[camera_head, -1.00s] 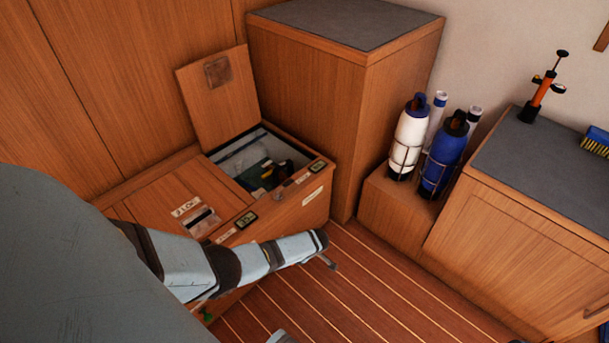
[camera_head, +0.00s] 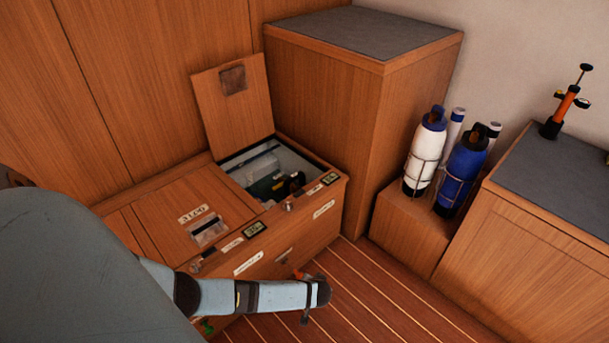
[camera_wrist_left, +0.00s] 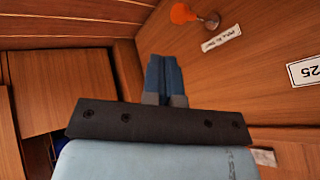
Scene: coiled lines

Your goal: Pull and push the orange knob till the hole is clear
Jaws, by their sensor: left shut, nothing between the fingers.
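The orange knob (camera_wrist_left: 183,13) shows at the top of the left wrist view, on a short metal stem standing out of a wooden panel, with a small white label beside it. In the head view a small orange bit of it (camera_head: 298,275) shows just above the end of my left arm, on the front of the wooden bench. My left gripper (camera_wrist_left: 163,62) is shut and empty, its blue fingers together, apart from the knob. In the head view it hangs at the arm's end (camera_head: 305,318). I cannot make out the hole. My right gripper is not in view.
The bench (camera_head: 150,215) has a raised lid (camera_head: 233,100) over an open compartment. A tall cabinet (camera_head: 330,120) stands behind. White (camera_head: 425,155) and blue (camera_head: 463,168) bottles stand in racks at right. An orange pump (camera_head: 565,105) stands on the counter. The striped floor (camera_head: 390,300) is clear.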

